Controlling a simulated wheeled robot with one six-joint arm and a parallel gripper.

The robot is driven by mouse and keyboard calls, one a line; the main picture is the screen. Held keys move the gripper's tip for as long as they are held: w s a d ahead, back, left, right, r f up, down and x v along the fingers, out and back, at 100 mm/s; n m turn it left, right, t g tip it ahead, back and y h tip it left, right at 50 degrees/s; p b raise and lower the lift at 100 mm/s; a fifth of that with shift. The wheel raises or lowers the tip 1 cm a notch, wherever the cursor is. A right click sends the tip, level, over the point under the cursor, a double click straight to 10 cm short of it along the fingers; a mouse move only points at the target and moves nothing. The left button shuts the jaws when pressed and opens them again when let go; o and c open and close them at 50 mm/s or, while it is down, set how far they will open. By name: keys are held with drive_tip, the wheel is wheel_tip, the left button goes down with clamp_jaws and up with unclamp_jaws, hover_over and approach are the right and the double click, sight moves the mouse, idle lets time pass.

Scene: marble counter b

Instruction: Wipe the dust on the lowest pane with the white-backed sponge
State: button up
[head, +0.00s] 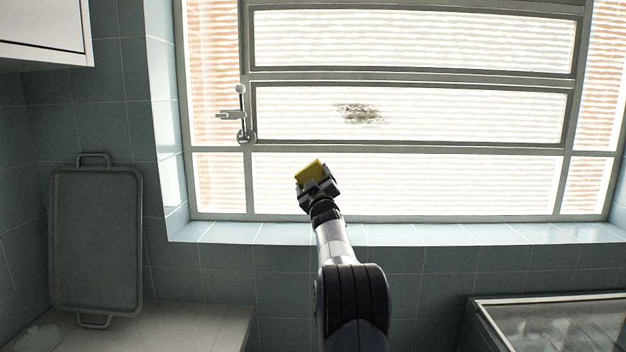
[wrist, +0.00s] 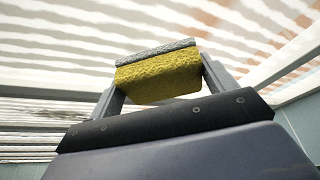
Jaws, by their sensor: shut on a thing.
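The sponge (head: 309,171) shows yellow in the head view, in front of the window's bottom section. In the wrist view the sponge (wrist: 158,78) has a thick yellow body and a thin pale grey-white layer on its far side. My gripper (head: 318,183) is shut on the sponge, with one finger at each end of it in the wrist view. A dark dust patch (head: 360,114) lies on the hinged-looking pane (head: 480,114) just above the bottom section. The sponge appears below and left of the patch, apart from it. I see no dust on the bottom section (head: 450,185).
A metal latch handle (head: 240,115) stands out at that pane's left edge. The tiled sill (head: 430,234) runs below the window. A tray (head: 96,240) leans on the left wall. A glass-topped unit (head: 560,325) is at lower right, and a cabinet (head: 40,28) is at upper left.

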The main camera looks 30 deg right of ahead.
drive_tip(key=shift+s+d+p, duration=0.55)
drive_tip(key=shift+s+d, duration=0.1)
drive_tip(key=shift+d, duration=0.2)
drive_tip(key=shift+s+d+p, duration=0.55)
drive_tip(key=shift+s+d, duration=0.05)
drive_tip(key=shift+d, duration=0.2)
drive_tip(key=shift+w, duration=0.1)
drive_tip(key=shift+w+a+f+b, duration=0.1)
drive_tip(key=shift+w+a+b, duration=0.45)
drive_tip(key=shift+a, duration=0.15)
drive_tip(key=shift+w+a+b, duration=0.4)
drive_tip(key=shift+w+a, duration=0.3)
drive_tip(key=shift+a, duration=0.2)
